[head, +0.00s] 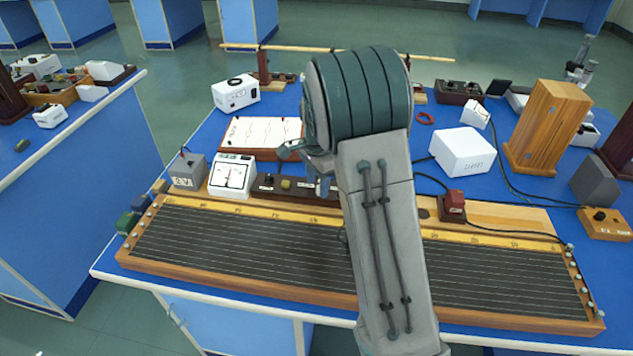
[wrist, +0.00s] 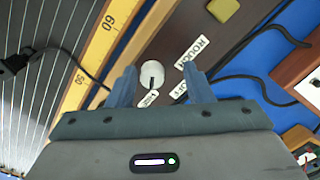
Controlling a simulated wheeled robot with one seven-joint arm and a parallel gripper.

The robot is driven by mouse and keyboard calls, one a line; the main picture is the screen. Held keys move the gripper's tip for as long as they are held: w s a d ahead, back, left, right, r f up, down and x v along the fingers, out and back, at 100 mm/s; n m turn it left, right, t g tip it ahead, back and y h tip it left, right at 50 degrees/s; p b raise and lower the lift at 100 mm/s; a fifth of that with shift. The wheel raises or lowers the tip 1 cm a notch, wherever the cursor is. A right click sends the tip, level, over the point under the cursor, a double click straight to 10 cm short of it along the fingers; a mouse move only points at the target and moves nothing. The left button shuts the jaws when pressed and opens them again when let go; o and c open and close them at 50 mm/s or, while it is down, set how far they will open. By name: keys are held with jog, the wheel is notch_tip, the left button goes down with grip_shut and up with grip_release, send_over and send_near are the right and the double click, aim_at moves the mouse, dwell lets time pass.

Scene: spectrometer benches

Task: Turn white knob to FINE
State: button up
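In the wrist view the white knob (wrist: 155,75) sits on a dark brown panel (wrist: 150,42), with a dark pointer mark towards the lower edge of the picture. A small white label (wrist: 148,98) lies by that side of the knob; its text is too small to read surely. A label reading ROUGH (wrist: 192,53) and another label (wrist: 181,89) lie to its right. My gripper (wrist: 158,84) is open, its blue fingers on either side of the knob with gaps on both sides. In the head view my arm hides the knob and most of my gripper (head: 322,186).
A long wooden wire board (head: 240,240) runs along the bench front. A white meter (head: 232,175) and grey box (head: 187,170) stand left of the panel. An olive knob (wrist: 223,10) is on the same panel. Black cables (wrist: 250,85) lie right of it.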

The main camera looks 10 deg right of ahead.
jog(key=shift+s+d, duration=0.1)
jog(key=shift+d, duration=0.25)
notch_tip(320, 180, up, 14)
jog(key=shift+a+f, duration=0.1)
dwell(0.4)
jog(key=s+f+n+t, duration=0.2)
jog(key=s+n, duration=1.1)
jog(key=s, duration=1.5)
jog(key=shift+a+f+n+t, duration=0.25)
jog(key=shift+a+n+t, duration=0.05)
jog(key=shift+a+n, duration=0.1)
